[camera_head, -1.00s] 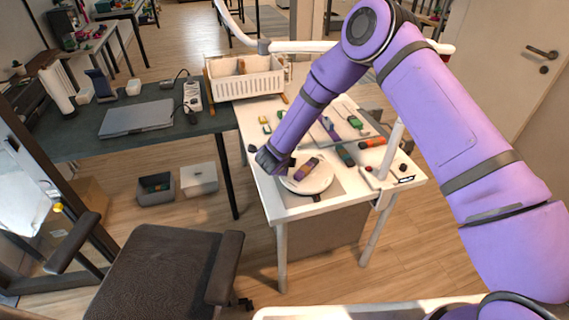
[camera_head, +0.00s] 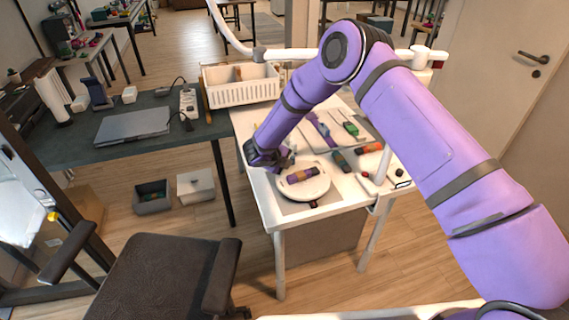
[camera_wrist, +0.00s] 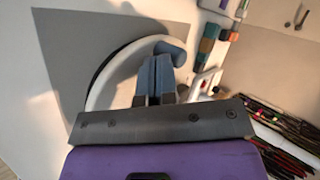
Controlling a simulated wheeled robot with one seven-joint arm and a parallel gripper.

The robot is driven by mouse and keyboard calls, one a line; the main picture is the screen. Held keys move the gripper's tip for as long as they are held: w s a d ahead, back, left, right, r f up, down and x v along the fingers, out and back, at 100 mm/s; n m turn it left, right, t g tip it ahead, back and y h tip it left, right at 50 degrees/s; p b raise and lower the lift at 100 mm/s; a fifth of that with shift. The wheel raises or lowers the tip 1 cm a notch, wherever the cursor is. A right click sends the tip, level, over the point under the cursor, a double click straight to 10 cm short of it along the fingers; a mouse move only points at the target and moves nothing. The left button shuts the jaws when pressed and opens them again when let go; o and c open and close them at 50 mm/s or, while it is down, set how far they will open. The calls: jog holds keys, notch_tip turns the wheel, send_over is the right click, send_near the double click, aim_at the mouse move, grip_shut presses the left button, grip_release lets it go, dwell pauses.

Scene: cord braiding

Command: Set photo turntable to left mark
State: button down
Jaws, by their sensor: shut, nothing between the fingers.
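The photo turntable is a round white disc (camera_head: 318,188) on a grey mat near the front left of the white table. A purple and orange block (camera_head: 302,174) lies on it, slanting slightly up to the right. A small dark tab (camera_head: 313,204) shows at its front edge. My gripper (camera_head: 284,163) is low at the disc's back left rim. In the wrist view the shut blue-grey fingers (camera_wrist: 157,78) overlap the white disc rim (camera_wrist: 103,88), and a rounded blue-grey piece (camera_wrist: 172,48) shows just past them. I cannot tell whether they touch. The left mark cannot be made out.
A white slatted basket (camera_head: 240,86) stands at the table's back left. Several tools and coloured pieces, including a green-handled one (camera_head: 351,129), lie behind the turntable. A small box with a red button (camera_head: 367,174) is to its right. An office chair (camera_head: 160,275) stands in front.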

jog(key=shift+w+d, duration=0.3)
dwell(0.4)
dwell(0.4)
